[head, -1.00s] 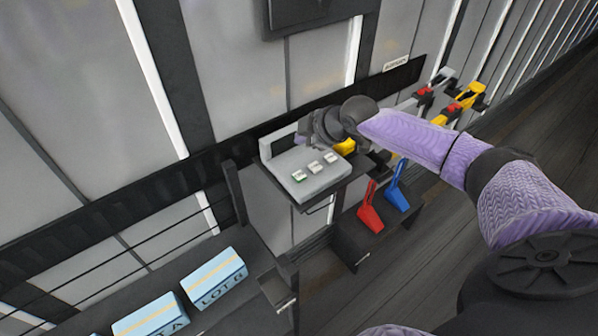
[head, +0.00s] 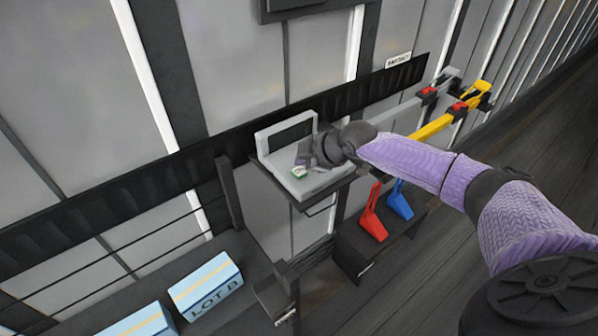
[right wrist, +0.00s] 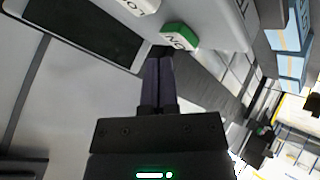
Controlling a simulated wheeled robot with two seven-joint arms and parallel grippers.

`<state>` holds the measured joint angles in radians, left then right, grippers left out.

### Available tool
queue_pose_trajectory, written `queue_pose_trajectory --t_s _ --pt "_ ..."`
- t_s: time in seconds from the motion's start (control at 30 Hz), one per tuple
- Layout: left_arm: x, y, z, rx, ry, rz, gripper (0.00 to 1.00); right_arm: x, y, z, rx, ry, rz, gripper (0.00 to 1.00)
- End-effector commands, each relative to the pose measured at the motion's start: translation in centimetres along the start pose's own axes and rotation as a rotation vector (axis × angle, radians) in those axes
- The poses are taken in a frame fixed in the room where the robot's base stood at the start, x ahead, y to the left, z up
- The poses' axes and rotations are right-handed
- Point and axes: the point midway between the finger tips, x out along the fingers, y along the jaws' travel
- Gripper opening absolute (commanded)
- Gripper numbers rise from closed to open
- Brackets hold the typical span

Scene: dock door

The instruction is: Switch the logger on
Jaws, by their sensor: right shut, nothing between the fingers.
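The logger (head: 272,164) is a light grey device with an upright back panel and dark screen, on a small dark shelf against the wall. Its green-edged ON button (head: 298,173) shows at the left front; it also shows in the right wrist view (right wrist: 179,37). A second, partly cut-off button (right wrist: 138,5) is beside it. My right gripper (head: 303,158) is shut and empty, its fingertips right beside the ON button; I cannot tell if they touch it. The gripper hides the other buttons in the head view. My left gripper is not in view.
Light blue boxes (head: 207,284), one marked LOT B, lie on the dark bench at lower left. Red (head: 373,215) and blue (head: 399,201) handled items stand on a low dark stand to the right. Yellow and grey bars with red clamps (head: 458,108) are behind my right arm.

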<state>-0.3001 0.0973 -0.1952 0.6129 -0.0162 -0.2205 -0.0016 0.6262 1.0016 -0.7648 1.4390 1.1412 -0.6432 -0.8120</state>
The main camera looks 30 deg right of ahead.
Motion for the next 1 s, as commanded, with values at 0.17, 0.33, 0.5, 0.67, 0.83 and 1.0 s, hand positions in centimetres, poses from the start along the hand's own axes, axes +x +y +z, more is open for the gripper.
queue_pose_trajectory --t_s 0.17,0.33,0.5,0.67,0.83,1.0 --pt "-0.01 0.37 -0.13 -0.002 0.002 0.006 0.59 -0.01 0.01 -0.01 0.0 0.0 0.0 0.0" --pt "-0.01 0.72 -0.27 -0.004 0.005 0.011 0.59 -0.01 0.0 -0.01 0.0 0.0 0.0 0.0" --pt "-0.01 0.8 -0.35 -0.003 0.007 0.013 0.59 -0.01 0.0 -0.01 0.0 0.0 0.0 0.0" --pt "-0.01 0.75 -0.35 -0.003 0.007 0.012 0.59 -0.01 0.0 0.0 0.0 0.0 0.0 0.0" --pt "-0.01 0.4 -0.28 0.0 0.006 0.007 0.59 -0.01 0.0 0.0 0.0 0.0 0.0 0.0" --pt "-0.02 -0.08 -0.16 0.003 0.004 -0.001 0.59 -0.01 0.0 0.0 0.0 0.0 0.0 0.0"
